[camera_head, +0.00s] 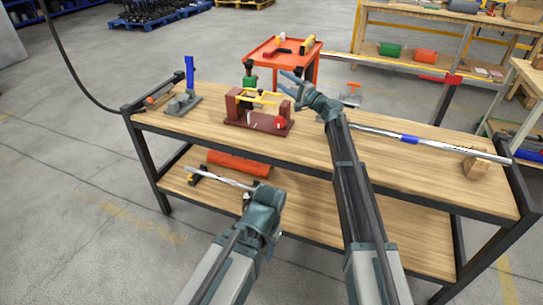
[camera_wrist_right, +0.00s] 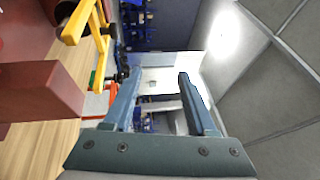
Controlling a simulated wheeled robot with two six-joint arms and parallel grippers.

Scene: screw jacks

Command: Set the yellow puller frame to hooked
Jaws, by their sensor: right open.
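The yellow puller frame (camera_head: 262,98) sits over the dark red fixture (camera_head: 232,106) on the bench, with a red round part at the fixture's right end. In the right wrist view the yellow frame (camera_wrist_right: 99,65) shows at upper left, beside a dark red block (camera_wrist_right: 40,92). My right gripper (camera_head: 288,83) is open and empty, just right of the frame and apart from it. Its two spread fingers also show in the wrist view (camera_wrist_right: 158,88). My left gripper (camera_head: 265,195) is low in front of the bench; its fingers are hidden. I cannot tell whether the frame is hooked.
A grey tool with a blue handle (camera_head: 190,75) stands left on the wooden bench (camera_head: 310,145). A long metal bar with a blue band (camera_head: 409,139) lies right. A red cart (camera_head: 270,52) stands behind. An orange cylinder (camera_head: 240,163) lies on the lower shelf.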

